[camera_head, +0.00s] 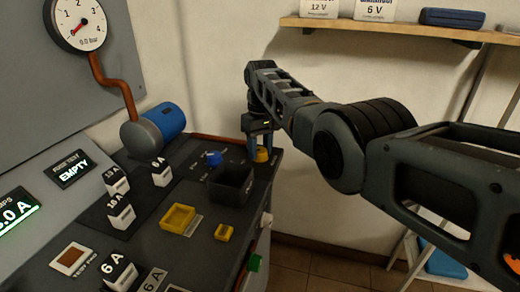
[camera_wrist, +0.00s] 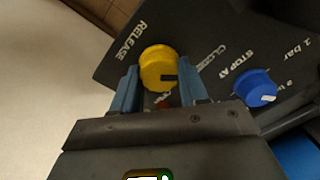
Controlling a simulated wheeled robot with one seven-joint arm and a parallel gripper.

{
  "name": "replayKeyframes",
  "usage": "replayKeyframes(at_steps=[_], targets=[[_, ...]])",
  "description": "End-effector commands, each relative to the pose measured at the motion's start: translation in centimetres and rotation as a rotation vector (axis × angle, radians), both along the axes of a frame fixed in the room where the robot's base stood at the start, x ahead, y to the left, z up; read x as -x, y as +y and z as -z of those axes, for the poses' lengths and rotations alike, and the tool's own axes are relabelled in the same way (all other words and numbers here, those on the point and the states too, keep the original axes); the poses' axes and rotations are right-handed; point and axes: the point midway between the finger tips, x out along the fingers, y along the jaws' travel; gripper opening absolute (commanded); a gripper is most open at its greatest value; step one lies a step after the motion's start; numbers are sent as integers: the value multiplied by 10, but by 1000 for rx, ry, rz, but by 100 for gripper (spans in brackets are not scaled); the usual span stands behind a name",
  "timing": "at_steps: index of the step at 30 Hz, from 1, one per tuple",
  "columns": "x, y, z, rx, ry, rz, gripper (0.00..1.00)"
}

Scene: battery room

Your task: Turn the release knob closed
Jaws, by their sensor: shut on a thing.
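The yellow release knob (camera_wrist: 159,66) stands on a dark panel beside the word RELEASE. A dark mark on its face points to the right in the wrist view. The word CLOSED, partly readable, lies to its right; another label below is mostly hidden. My gripper (camera_wrist: 158,84) is shut on the knob, with a blue finger on either side. In the head view the knob (camera_head: 261,155) sits at the far right corner of the bench, and my gripper (camera_head: 259,146) reaches down onto it from above.
A blue knob (camera_wrist: 257,89) marked STOP AT sits close beside it; it also shows in the head view (camera_head: 213,158). A dark open box (camera_head: 232,184) stands just in front. A gauge (camera_head: 80,22) reads near zero. A blue cylinder (camera_head: 165,120) lies at the left.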

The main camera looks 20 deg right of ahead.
Motion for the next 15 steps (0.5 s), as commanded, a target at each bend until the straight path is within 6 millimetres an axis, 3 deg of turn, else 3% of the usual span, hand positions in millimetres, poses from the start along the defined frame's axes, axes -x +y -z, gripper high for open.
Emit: replayKeyframes(at_steps=[15], targets=[[0,0,0,-1,0,-101,13]])
